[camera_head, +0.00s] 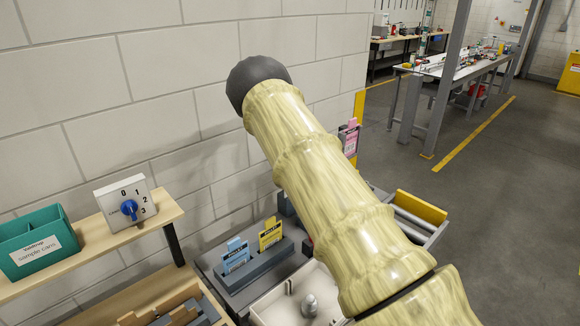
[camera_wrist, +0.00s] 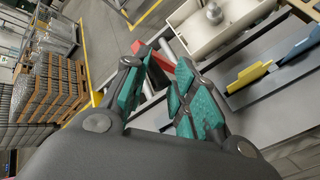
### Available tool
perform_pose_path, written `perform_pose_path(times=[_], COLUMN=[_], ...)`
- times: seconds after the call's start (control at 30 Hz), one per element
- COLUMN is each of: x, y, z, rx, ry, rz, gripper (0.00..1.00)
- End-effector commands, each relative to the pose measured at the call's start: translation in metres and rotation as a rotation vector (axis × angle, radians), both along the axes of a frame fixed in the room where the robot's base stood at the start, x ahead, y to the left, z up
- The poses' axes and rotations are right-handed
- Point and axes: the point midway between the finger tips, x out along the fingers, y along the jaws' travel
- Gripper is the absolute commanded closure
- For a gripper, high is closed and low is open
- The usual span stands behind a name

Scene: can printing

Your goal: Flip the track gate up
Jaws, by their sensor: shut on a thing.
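In the wrist view my gripper (camera_wrist: 161,62) has its teal-padded fingers closed around a red piece (camera_wrist: 154,68), which shows between the fingertips by grey rails. The red piece looks like part of the track gate, but the fingers hide much of it. In the head view a yellow panel (camera_head: 421,207) stands along the far edge of a grey roller track (camera_head: 410,230). I cannot tell how the red piece joins this panel. My gripper is hidden in the head view behind my patterned arm.
A white tray (camera_head: 268,312) and blue (camera_head: 236,258) and yellow (camera_head: 270,235) pallet cards sit beside the track. A dial box (camera_head: 127,203) and teal sample bin (camera_head: 37,245) stand on the left shelf. A block wall is behind; open floor is on the right.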

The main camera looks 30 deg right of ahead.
Motion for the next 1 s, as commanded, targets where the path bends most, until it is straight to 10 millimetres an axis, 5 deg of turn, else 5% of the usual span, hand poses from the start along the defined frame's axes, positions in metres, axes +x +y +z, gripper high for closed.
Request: perform_pose_path(times=[0.03, 0.3, 0.33, 0.4, 1.0], x=[-0.0055, -0.0049, -0.0049, -0.0053, -0.0051], y=[0.0026, 0.0034, 0.0034, 0.0025, 0.0004], z=[-0.0245, -0.0245, -0.0245, -0.0241, -0.0203], rx=[0.017, 0.017, 0.018, 0.017, 0.011], ry=[0.014, 0.015, 0.015, 0.015, 0.014], rz=[-0.003, -0.001, -0.001, -0.001, -0.001], gripper=[1.00, 1.00, 0.70, 0.63, 0.63])
